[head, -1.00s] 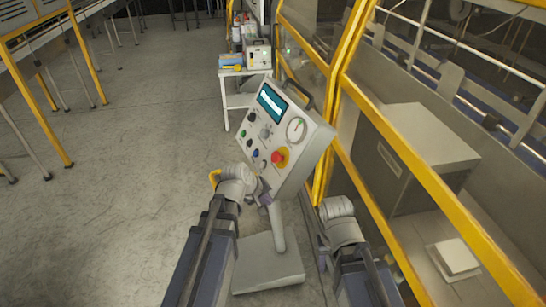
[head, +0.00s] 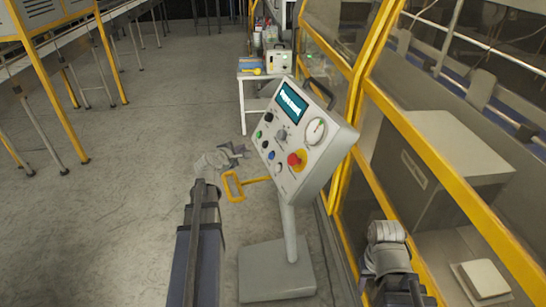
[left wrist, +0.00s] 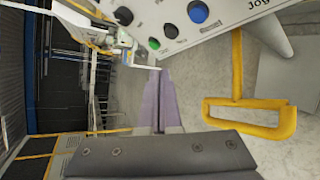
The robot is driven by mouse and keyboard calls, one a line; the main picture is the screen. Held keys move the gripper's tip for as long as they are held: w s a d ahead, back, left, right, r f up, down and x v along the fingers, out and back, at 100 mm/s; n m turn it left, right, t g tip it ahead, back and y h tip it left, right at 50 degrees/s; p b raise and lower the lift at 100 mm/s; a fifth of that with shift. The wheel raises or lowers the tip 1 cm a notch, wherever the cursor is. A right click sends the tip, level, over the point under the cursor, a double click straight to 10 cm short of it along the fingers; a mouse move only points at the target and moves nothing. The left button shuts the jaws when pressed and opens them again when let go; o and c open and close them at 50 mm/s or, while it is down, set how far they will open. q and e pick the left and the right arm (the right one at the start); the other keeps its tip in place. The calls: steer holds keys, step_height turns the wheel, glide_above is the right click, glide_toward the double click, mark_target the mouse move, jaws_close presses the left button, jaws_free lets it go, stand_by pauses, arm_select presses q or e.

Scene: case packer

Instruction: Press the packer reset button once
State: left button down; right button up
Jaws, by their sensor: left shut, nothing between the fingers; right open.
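The control panel (head: 306,152) stands tilted on a grey post, with a lit screen, a gauge and several controls. Along its left edge are a green button (head: 260,134), a black button (head: 265,144) and a blue button (head: 271,155). I cannot read which is marked reset. My left gripper (head: 243,150) is shut and empty, just left of the panel and apart from it. In the left wrist view, the closed fingertips (left wrist: 160,72) lie below the green button (left wrist: 154,43) and black button (left wrist: 169,30); the blue button (left wrist: 198,12) is up right. My right gripper's fingers are hidden.
A yellow loop handle (head: 234,187) sticks out left below the panel, close to my left arm. A red emergency knob (head: 294,159) sits on the panel's lower right. Yellow-framed guarding (head: 440,150) stands on the right. The floor at left is open.

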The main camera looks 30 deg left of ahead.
mark_target(271, 156)
arm_select(q)
steer(key=w+d+f+b, duration=0.4)
steer(key=w+d, duration=0.1)
steer(key=shift+w+d+f, duration=0.2)
steer(key=shift+w, duration=0.1)
stand_by(0.5)
steer(key=shift+f+b, duration=0.1)
steer(key=shift+b, duration=0.2)
stand_by(1.7)
steer(key=shift+w+d+f, duration=0.1)
steer(key=shift+w+d, duration=0.15)
steer(key=shift+d, duration=0.05)
steer(key=shift+w+d+f+b, duration=0.2)
steer(key=shift+w+b, duration=0.05)
steer(key=shift+b, duration=0.1)
stand_by(0.7)
stand_by(0.4)
steer(key=shift+s+a+r+p, duration=0.4)
steer(key=shift+s+a+p, duration=0.05)
steer(key=shift+s, duration=0.1)
